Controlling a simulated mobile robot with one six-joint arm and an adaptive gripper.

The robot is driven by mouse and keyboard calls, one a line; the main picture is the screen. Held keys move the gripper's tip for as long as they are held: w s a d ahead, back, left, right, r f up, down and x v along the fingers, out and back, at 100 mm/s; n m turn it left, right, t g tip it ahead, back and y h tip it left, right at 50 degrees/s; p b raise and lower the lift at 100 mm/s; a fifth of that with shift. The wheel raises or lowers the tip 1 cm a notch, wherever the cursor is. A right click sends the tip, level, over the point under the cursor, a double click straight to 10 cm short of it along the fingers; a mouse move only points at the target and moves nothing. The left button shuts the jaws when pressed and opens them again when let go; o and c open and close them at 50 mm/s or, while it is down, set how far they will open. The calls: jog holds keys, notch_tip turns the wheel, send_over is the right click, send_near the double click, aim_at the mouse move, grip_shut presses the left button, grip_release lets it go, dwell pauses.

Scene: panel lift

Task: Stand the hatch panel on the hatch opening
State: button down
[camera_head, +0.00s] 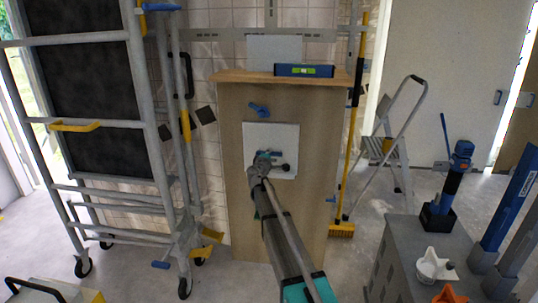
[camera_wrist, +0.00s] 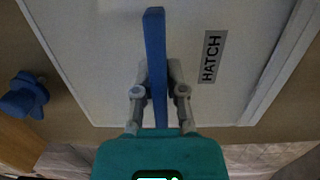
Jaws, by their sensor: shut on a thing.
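The hatch panel (camera_head: 285,138) is a pale, upright sheet in front of the wooden cabinet face. In the wrist view the panel (camera_wrist: 95,50) fills most of the picture and carries a "HATCH" label. My gripper (camera_head: 264,160) is at the panel's middle. In the wrist view my gripper (camera_wrist: 158,85) is shut on the panel's blue handle bar (camera_wrist: 155,35). A blue latch (camera_head: 259,109) sits on the wood above the panel; it also shows in the wrist view (camera_wrist: 22,95). The hatch opening cannot be made out; I cannot tell whether the panel covers it.
A blue spirit level (camera_head: 303,70) lies on the cabinet's wooden top (camera_head: 235,75). A scaffold (camera_head: 150,110) stands left, a yellow broom (camera_head: 343,229) and a stepladder (camera_head: 395,150) right. A grey bench (camera_head: 410,255) with tools is at front right.

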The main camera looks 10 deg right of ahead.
jog(key=c, duration=0.6)
grip_release()
jog(key=shift+s, duration=0.1)
jog(key=v, duration=0.7)
jog(key=shift+s+a, duration=0.1)
jog(key=shift+s, duration=0.05)
